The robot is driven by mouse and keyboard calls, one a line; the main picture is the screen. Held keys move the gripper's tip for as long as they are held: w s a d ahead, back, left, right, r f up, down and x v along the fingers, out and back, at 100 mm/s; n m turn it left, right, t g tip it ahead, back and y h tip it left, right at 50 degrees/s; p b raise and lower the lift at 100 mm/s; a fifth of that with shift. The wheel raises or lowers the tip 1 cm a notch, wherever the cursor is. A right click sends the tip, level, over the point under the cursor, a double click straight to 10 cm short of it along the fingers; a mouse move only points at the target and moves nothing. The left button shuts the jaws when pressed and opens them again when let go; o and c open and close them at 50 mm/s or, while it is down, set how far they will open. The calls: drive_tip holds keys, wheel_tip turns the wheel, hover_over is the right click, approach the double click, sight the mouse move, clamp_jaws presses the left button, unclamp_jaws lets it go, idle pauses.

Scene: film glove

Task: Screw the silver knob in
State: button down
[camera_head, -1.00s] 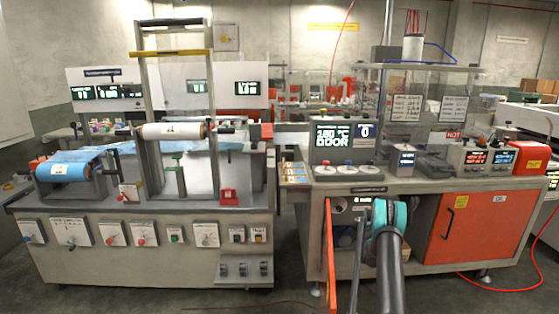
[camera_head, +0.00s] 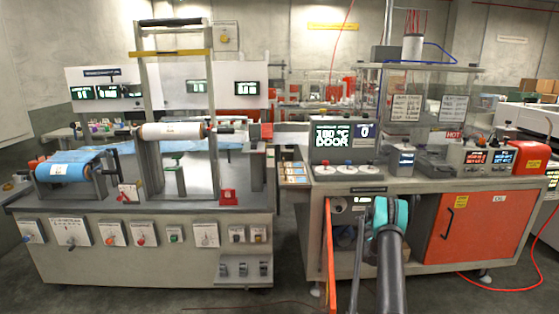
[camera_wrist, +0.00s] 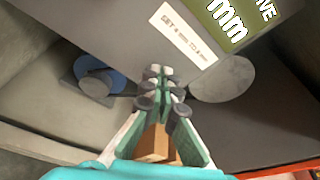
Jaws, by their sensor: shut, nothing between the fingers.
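In the wrist view, a pale silver disc (camera_wrist: 226,79), likely the silver knob, sits on the grey panel just right of my fingertips. A smaller grey round knob on a blue disc (camera_wrist: 118,80) is to their left. My gripper (camera_wrist: 160,76) is shut and empty, its green-padded fingers pointing at the panel between the two round parts. I cannot tell whether a fingertip touches the silver disc. In the head view, my teal wrist (camera_head: 402,213) hides the fingers.
A green display marked mm (camera_wrist: 228,18) and a white label (camera_wrist: 183,34) are above the silver disc. An orange upright panel (camera_head: 330,255) stands left of my arm. An orange cabinet door (camera_head: 465,230) is to its right.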

drive_tip(key=shift+f+v, duration=0.2)
drive_tip(key=shift+v, duration=0.75)
drive_tip(key=shift+f+v, duration=0.2)
drive_tip(key=shift+v, duration=0.75)
drive_tip(key=shift+f+v, duration=0.2)
drive_tip(key=shift+v, duration=0.8)
drive_tip(key=c, duration=2.3)
unclamp_jaws()
drive_tip(key=shift+s+d, duration=0.1)
drive_tip(key=shift+d, duration=0.1)
